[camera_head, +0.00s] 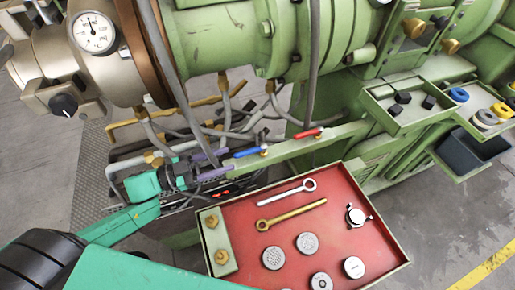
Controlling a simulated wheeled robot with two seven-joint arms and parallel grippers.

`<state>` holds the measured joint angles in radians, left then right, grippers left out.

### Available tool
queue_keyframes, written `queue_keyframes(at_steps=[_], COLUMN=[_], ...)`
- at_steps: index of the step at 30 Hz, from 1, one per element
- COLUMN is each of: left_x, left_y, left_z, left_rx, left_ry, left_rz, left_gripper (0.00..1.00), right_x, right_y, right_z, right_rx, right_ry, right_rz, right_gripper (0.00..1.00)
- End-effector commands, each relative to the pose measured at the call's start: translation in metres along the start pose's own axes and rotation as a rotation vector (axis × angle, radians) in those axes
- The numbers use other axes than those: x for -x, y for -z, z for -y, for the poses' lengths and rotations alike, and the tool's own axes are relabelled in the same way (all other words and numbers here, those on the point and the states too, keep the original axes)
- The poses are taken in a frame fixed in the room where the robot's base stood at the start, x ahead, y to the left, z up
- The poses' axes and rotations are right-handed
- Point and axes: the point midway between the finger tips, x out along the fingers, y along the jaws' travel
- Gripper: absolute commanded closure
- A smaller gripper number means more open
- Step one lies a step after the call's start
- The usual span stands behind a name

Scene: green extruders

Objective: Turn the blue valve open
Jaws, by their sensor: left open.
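The blue valve (247,153) is a small blue lever on a brass fitting, on the green rail below the big green cylinder. My left gripper (227,161) reaches in from the lower left, with its purple-tipped fingers apart. The fingertips are just left of the blue lever, one a little above the other. No grasp on the lever shows, and I cannot tell whether they touch it. My right gripper is not in view.
A red-handled valve (306,133) sits further right on the same rail. Hoses (170,70) hang above and behind my gripper. A red-lined tray (335,222) with wrenches and round parts lies below. Small green bins (388,117) with parts stand at right.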

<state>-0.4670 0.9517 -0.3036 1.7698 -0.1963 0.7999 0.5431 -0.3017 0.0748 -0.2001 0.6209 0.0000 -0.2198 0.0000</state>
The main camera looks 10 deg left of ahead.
Motion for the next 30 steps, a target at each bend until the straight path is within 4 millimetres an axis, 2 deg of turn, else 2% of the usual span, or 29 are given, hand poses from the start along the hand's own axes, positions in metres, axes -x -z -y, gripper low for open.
queue_keyframes(at_steps=[3, 9, 14, 21, 25, 30], left_x=[-0.034, -0.081, -0.097, -0.098, -0.098, -0.098], left_y=[0.003, 0.003, 0.002, 0.001, 0.001, 0.001], left_z=[0.002, 0.002, 0.001, 0.0, 0.0, 0.0], left_rx=[-0.004, -0.004, -0.001, -0.001, -0.001, -0.002], left_ry=[0.002, 0.002, 0.001, 0.001, 0.001, 0.001], left_rz=[-0.008, -0.005, -0.003, -0.001, -0.001, -0.001], left_gripper=[0.49, 0.49, 0.49, 0.49, 0.99, 1.0], right_x=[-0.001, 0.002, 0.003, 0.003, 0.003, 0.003], right_y=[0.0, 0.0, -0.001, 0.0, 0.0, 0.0], right_z=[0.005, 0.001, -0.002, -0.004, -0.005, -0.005], right_rx=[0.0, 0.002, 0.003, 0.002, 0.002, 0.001], right_ry=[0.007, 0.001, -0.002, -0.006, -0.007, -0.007], right_rz=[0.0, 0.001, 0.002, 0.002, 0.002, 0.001], right_gripper=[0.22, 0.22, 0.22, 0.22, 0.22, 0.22])
